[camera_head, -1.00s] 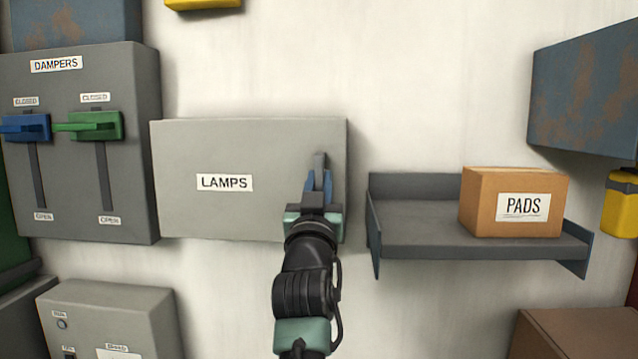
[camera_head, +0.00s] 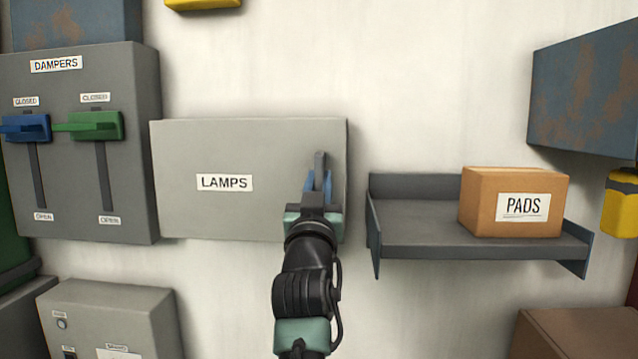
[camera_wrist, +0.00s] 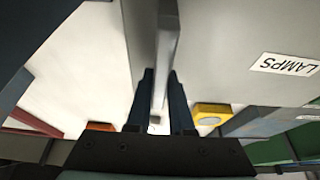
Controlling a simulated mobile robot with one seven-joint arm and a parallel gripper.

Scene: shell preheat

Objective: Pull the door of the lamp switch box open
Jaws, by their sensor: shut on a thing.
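The lamp switch box (camera_head: 250,152) is a grey box on the wall with a LAMPS label; its door looks shut. In the wrist view the door face (camera_wrist: 225,45) and its label show at the right. A grey upright bar handle (camera_head: 320,160) stands near the door's right edge, its lower part hidden by my gripper. My gripper (camera_head: 317,182) is at the handle. In the wrist view the handle (camera_wrist: 165,55) runs between the two dark fingers of my gripper (camera_wrist: 161,88), which are shut on it.
A dampers panel (camera_head: 80,75) with a blue and a green lever is at the left. A shelf (camera_head: 420,243) with a PADS carton (camera_head: 490,190) is at the right. A grey box (camera_head: 140,310) sits lower left. Bare wall lies above the lamp box.

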